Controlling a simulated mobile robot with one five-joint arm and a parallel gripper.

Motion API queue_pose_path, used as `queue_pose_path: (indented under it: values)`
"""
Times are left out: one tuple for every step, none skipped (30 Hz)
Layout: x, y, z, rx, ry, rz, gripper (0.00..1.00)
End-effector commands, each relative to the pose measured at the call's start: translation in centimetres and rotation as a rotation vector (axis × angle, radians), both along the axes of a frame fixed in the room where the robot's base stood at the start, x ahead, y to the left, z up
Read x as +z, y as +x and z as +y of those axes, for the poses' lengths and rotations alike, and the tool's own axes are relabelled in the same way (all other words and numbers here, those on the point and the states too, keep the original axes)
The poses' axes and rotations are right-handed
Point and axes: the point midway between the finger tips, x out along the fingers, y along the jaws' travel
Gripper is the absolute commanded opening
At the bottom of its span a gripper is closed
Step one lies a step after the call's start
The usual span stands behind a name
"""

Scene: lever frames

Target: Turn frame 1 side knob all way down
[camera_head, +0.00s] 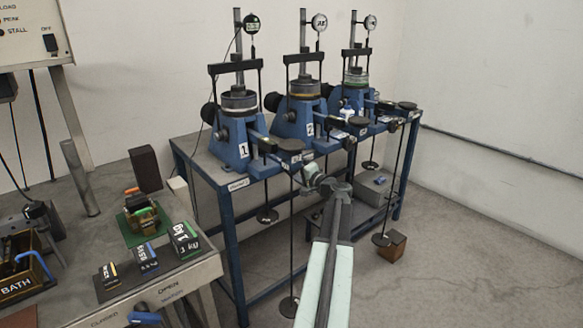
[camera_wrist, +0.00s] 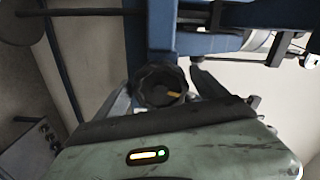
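Lever frame 1 (camera_head: 236,138) is the leftmost blue frame on the table, with a white "1" on its front. A round black knob (camera_head: 209,113) shows on its left side. My gripper (camera_head: 312,172) is in front of the table, right of and below frame 1's lever end. In the wrist view, a ribbed black knob (camera_wrist: 157,78) with a yellow mark lies between the two fingers of my gripper (camera_wrist: 162,82). The fingers look spread on either side of it; contact is unclear. Which frame this knob belongs to cannot be told for sure.
Frames 2 (camera_head: 302,118) and 3 (camera_head: 357,98) stand to the right on the same blue table (camera_head: 232,240). Hanging rods with discs (camera_head: 268,216) drop from the levers near my arm. A bench with labelled weights (camera_head: 186,240) is at left. Floor at right is mostly clear.

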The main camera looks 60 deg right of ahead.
Motion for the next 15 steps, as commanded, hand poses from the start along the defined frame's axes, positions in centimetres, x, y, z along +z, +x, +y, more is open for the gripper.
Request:
queue_pose_path:
  values:
    - [0.0,0.0,0.0,-0.001,0.001,-0.001,0.82]
    - [0.0,0.0,0.0,-0.001,0.001,-0.001,0.82]
    - [0.0,-0.1,0.0,-0.001,0.001,-0.001,0.82]
    - [0.0,-0.2,0.0,-0.002,0.001,-0.001,0.82]
    - [0.0,-0.3,0.1,-0.002,0.001,-0.001,0.82]
    - [0.0,-0.6,0.2,-0.002,0.002,-0.001,0.82]
    - [0.0,-0.9,0.3,-0.002,0.002,-0.001,0.82]
    - [0.0,-1.2,0.4,-0.002,0.002,-0.001,0.82]
    - [0.0,-1.7,0.6,-0.003,0.002,-0.001,0.82]
    - [0.0,-2.1,0.7,-0.004,0.002,-0.002,0.82]
    - [0.0,-2.5,0.8,-0.004,0.002,-0.001,0.82]
    - [0.0,-3.1,1.0,-0.004,0.002,-0.002,0.82]
    - [0.0,-3.4,1.2,-0.003,0.002,-0.001,0.82]
    - [0.0,-3.8,1.3,-0.003,0.003,-0.002,0.82]
    - [0.0,-4.3,1.5,-0.004,0.003,-0.002,0.82]
